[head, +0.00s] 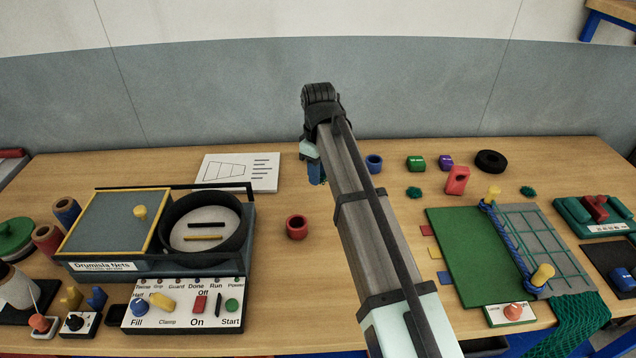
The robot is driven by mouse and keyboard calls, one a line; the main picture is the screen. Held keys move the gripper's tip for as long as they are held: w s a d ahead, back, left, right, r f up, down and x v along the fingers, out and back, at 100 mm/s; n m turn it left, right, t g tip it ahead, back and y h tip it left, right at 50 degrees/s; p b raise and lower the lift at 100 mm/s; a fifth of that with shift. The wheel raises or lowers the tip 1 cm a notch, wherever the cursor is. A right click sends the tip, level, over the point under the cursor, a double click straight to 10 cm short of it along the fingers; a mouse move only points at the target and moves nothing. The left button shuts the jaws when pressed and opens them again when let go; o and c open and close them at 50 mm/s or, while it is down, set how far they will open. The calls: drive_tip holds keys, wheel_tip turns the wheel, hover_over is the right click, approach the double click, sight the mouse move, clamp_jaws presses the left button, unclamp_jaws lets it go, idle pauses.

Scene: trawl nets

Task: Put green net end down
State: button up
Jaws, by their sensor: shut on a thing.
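My gripper (314,168) is at the far end of my arm, above the back middle of the table, left of the blue ring. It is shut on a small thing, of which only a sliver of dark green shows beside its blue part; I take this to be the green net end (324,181). The arm hides most of it, and I cannot tell whether it touches the table. Similar dark green net tufts lie on the table to the right, one near the middle (414,192) and one farther right (528,191).
A drum machine (150,265) with a control panel (185,309) stands left. A red cup (297,227) is left of my arm. A blue ring (374,163), red block (457,180) and black ring (490,161) stand right. A green mat (460,250) adjoins a netted board (540,240).

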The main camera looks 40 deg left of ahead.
drive_tip(key=shift+s+a+r, duration=0.1)
drive_tip(key=shift+r, duration=0.35)
drive_tip(key=s+a, duration=0.3)
drive_tip(key=s, duration=0.1)
drive_tip(key=n, duration=0.3)
approach(241, 177)
drive_tip(key=shift+f, duration=3.25)
drive_tip(key=shift+f, duration=0.1)
drive_tip(key=o, duration=1)
wheel_tip(241, 177, up, 12)
